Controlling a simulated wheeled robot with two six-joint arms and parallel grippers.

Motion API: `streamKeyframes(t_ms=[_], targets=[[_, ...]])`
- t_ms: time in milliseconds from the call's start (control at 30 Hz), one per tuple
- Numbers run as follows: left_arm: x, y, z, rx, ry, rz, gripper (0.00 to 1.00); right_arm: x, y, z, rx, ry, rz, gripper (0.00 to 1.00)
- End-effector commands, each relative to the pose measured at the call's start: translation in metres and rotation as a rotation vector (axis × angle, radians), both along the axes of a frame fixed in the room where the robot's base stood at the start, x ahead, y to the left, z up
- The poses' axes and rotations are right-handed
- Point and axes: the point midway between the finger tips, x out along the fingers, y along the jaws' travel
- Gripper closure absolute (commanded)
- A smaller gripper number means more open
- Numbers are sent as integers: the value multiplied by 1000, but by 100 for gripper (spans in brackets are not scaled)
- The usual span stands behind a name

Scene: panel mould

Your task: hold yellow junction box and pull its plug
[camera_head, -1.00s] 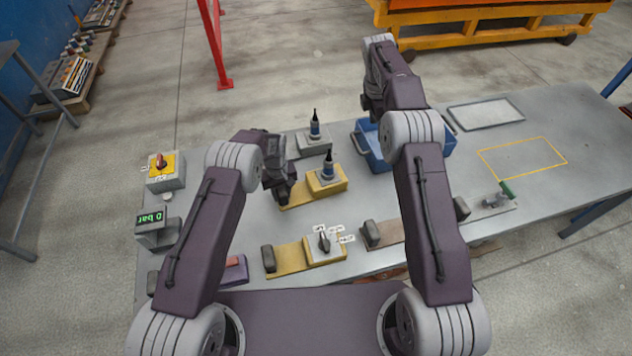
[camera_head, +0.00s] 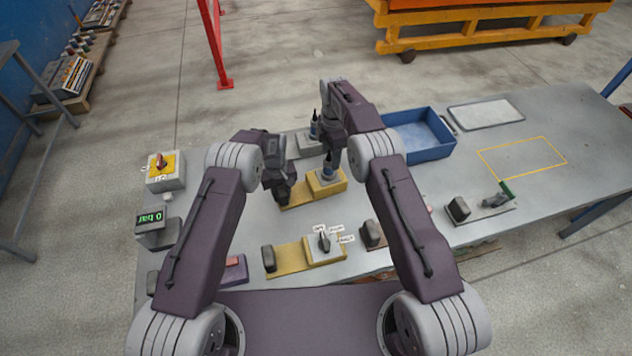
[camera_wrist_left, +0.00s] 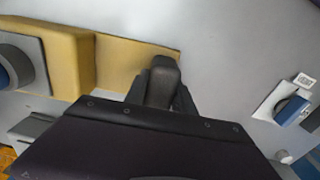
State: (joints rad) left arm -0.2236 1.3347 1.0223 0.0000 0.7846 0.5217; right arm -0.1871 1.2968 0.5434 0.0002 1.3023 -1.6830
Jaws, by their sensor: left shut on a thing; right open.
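The yellow junction box (camera_head: 328,186) sits at the back middle of the bench on a yellow plate with a black grip post at its left end. Its plug (camera_head: 328,168) has a blue ring and a black tip and stands upright in the box. In the left wrist view the yellow box (camera_wrist_left: 72,62) is at left, with part of the plug (camera_wrist_left: 20,65). My left gripper (camera_head: 286,196) is shut on the black grip post (camera_wrist_left: 163,85). My right gripper (camera_head: 334,150) is open, close by the plug, and partly blocks the view; I cannot tell whether they touch.
A grey box with a similar plug (camera_head: 314,128) stands just behind. A blue crate (camera_head: 440,152) is to the right. A yellow-plated switch box (camera_head: 322,250) is in front. The yellow outlined area (camera_head: 522,158) is clear.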

Motion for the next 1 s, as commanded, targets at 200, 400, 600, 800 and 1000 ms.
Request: streamKeyframes(t_ms=[200, 400, 600, 800, 1000], targets=[[1, 0, 0, -1, -1, 1, 100, 0, 0, -37, 0, 1, 0, 42], [1, 0, 1, -1, -1, 1, 100, 0, 0, -54, 0, 0, 0, 42], [1, 0, 0, -1, -1, 1, 100, 0, 0, -56, 0, -1, 0, 42], [1, 0, 1, -1, -1, 1, 100, 0, 0, -56, 0, -1, 0, 64], [1, 0, 0, -1, -1, 1, 100, 0, 0, -56, 0, -1, 0, 100]])
